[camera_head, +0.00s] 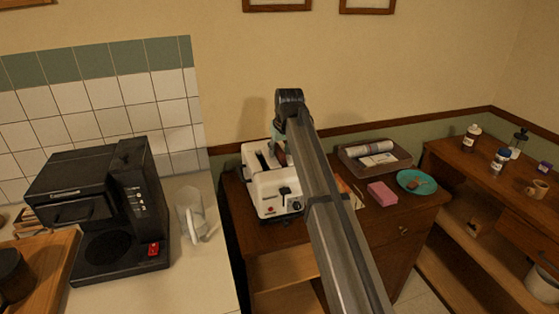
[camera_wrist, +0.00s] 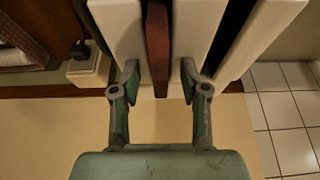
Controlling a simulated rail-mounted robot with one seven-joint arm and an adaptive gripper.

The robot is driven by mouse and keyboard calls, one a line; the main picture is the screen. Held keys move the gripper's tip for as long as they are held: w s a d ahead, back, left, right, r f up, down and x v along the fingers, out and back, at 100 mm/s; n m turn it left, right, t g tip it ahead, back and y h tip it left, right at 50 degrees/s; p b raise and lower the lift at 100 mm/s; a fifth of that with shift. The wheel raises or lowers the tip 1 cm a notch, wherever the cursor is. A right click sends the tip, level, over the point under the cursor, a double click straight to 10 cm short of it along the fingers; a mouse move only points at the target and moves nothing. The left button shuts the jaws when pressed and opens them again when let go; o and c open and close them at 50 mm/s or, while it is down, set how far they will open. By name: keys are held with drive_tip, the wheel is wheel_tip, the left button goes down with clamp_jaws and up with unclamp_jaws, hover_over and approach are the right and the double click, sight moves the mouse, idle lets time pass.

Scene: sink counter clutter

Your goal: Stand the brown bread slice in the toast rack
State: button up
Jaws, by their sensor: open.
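A brown slice (camera_wrist: 157,45) stands on edge in one slot of the white toaster (camera_head: 268,191). In the wrist view the toaster's white top (camera_wrist: 117,28) lies on both sides of the slice. My gripper (camera_wrist: 160,72) is open, with one finger on each side of the slice's near end. Whether the fingers touch it I cannot tell. In the head view my arm hides part of the toaster and most of my gripper. I cannot make out a toast rack in either view.
A black coffee machine (camera_head: 103,205) and clear jug (camera_head: 193,215) stand left.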

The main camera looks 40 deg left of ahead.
clamp_jaws()
drive_tip(key=shift+r, duration=0.15)
